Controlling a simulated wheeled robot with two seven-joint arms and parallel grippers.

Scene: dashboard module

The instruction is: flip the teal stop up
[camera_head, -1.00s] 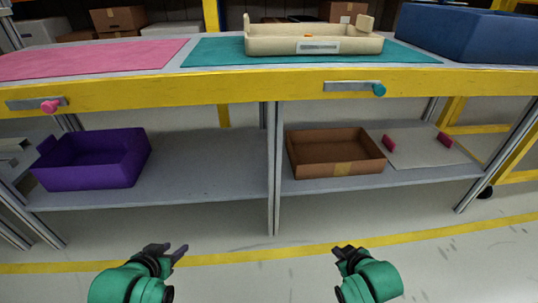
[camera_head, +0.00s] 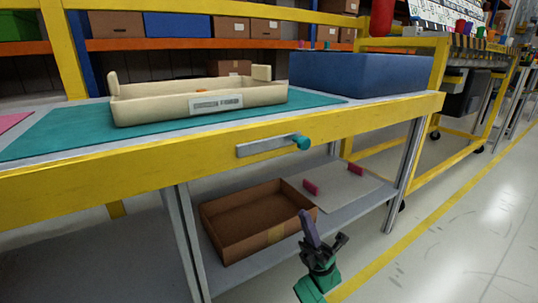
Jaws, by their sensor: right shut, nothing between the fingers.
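The teal stop (camera_head: 302,142) is a small knob at the right end of a flat grey metal bar (camera_head: 265,146). The bar lies nearly level on the yellow front edge of the table (camera_head: 130,165). My right gripper (camera_head: 309,227) is shut and empty, pointing up, in front of the lower shelf. It is below the teal stop and apart from it. My left gripper is not in view.
A cream tray (camera_head: 160,112) stands on a teal mat (camera_head: 60,136), with a blue bin (camera_head: 360,77) to its right. A cardboard box (camera_head: 225,250) sits on the lower shelf beside a pale board (camera_head: 345,190). The floor at right is clear.

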